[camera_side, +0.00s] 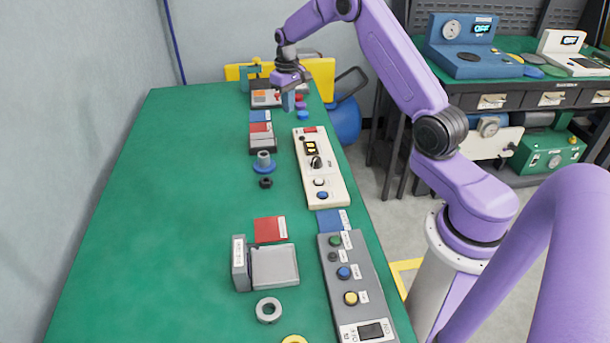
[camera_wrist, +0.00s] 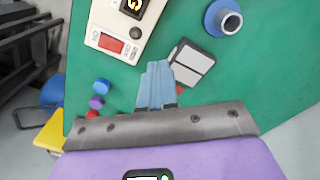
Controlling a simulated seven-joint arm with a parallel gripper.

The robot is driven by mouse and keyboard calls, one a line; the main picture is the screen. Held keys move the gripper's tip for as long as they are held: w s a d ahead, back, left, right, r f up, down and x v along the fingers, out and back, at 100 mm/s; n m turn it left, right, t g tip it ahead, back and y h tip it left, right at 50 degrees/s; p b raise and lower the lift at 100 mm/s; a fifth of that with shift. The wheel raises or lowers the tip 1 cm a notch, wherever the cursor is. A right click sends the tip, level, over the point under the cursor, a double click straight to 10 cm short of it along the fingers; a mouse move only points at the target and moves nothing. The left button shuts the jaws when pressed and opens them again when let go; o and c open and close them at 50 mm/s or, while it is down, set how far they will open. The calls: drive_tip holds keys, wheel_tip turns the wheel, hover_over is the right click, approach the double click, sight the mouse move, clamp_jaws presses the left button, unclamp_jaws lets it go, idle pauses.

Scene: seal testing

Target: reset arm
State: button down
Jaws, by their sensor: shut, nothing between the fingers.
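My purple arm reaches over the far end of the green table (camera_side: 150,190) in the side view. My gripper (camera_side: 289,106) hangs there, pointing down, near the far right edge. In the wrist view its light blue fingers (camera_wrist: 157,68) are together with nothing between them. They appear above the table, and a grey-and-white block (camera_wrist: 192,63) shows just beyond them. The exact height of the fingertips over the table is hard to tell.
A cream control panel (camera_side: 318,165) and a grey button panel (camera_side: 347,285) line the right side. A blue flanged tube (camera_side: 264,164), a grey fixture (camera_side: 272,267) and a grey ring (camera_side: 268,310) stand nearby. Small coloured caps (camera_wrist: 96,102) lie near my gripper. The table's left side is clear.

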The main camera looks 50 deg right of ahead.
drive_tip(key=s+a+r+n, duration=0.45)
drive_tip(key=s+a, duration=0.35)
drive_tip(key=a, duration=0.4)
drive_tip(key=s+a+r+n, duration=0.3)
drive_tip(key=s+a+r, duration=0.2)
drive_tip(key=s+a, duration=0.5)
drive_tip(key=s+a+n, duration=0.2)
drive_tip(key=s+n, duration=0.4)
drive_tip(key=s, duration=1.7)
drive_tip(key=shift+s+a+r, duration=0.15)
drive_tip(key=shift+a+r, duration=0.05)
drive_tip(key=shift+r, duration=0.15)
